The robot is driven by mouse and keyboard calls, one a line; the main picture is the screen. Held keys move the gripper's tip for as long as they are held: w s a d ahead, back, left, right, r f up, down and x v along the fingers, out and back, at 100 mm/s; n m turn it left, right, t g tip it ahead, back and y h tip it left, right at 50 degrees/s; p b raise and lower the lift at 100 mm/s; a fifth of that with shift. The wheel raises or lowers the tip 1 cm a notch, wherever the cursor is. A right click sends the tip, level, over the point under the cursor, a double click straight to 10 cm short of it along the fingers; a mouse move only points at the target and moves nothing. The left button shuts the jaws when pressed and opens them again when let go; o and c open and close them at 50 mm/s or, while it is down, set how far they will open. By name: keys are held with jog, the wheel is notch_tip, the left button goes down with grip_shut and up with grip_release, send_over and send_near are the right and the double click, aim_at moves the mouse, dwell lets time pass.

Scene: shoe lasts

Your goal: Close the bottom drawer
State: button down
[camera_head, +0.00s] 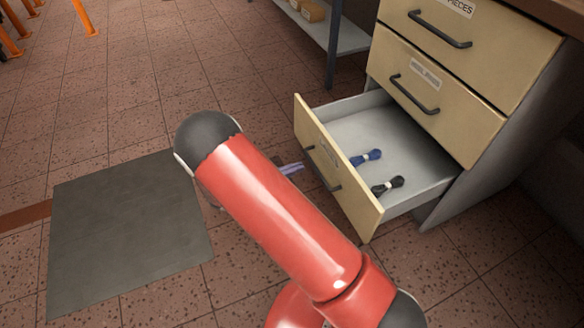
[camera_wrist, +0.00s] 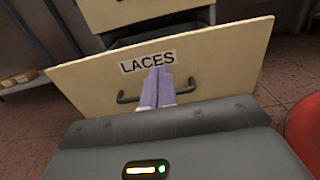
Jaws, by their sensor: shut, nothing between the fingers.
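The bottom drawer (camera_head: 345,190) of a beige cabinet is pulled well out, with its front panel facing left in the head view. In the wrist view its front (camera_wrist: 225,68) fills the middle and carries a label reading "LACES" and a dark handle (camera_wrist: 127,97). My gripper (camera_wrist: 157,72) is shut and empty, its pale purple fingers pointing at the front just below the label and overlapping the handle. In the head view the fingertips (camera_head: 292,168) show beside my red arm, left of the drawer front. Whether they touch the panel I cannot tell.
The drawer holds a blue lace bundle (camera_head: 366,158) and a black one (camera_head: 388,186). Two upper drawers (camera_head: 436,95) are shut. A dark mat (camera_head: 125,235) lies on the tiled floor at left.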

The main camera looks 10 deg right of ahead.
aim_at(336, 154)
jog(key=x, duration=1)
jog(key=shift+d, duration=0.15)
jog(key=shift+w+d, duration=0.1)
jog(key=shift+d, duration=0.15)
jog(key=b+x, duration=0.2)
jog(key=x, duration=2.7)
jog(key=shift+d, duration=0.15)
jog(key=shift+w+d, duration=0.1)
